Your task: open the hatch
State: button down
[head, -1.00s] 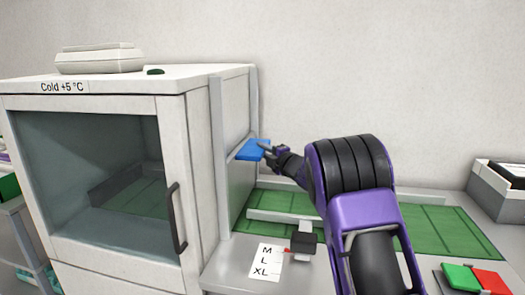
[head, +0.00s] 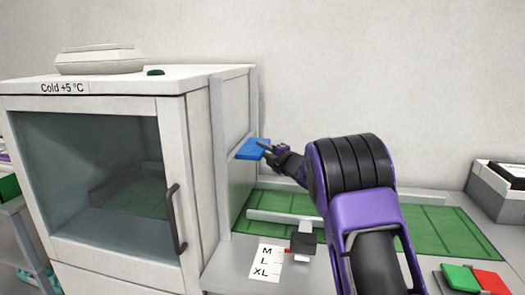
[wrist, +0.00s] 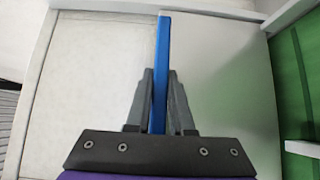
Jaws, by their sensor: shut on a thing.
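The hatch (head: 239,183) is a pale panel between upright rails in the right side wall of the cold cabinet. A flat blue handle (head: 251,149) sticks out at its upper edge. My gripper (head: 267,150) is at the handle's outer end, and my purple and black arm reaches in from the lower right. In the wrist view, my gripper (wrist: 160,92) is shut on the blue handle (wrist: 162,55), with one dark finger on each side. The pale panel also shows beside the handle in the wrist view (wrist: 215,85). I cannot tell how far the hatch stands open.
The cabinet (head: 198,150) has a closed glass door with a black pull. A green conveyor (head: 425,225) with a pale guide bar runs beside the hatch. A size card (head: 266,262) and green and red buttons (head: 475,279) lie in front. A grey bin (head: 495,192) stands at right.

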notch_tip(320, 180, up, 16)
jog(key=p, duration=0.7)
jog(key=shift+r+p, duration=0.2)
jog(key=shift+p, duration=0.15)
jog(key=c, duration=0.8)
grip_release()
jog(key=shift+f, duration=0.1)
jog(key=shift+s+d, duration=0.1)
jog(key=b+v, duration=0.2)
jog(key=v, duration=1.5)
jog(key=shift+s+d, duration=0.1)
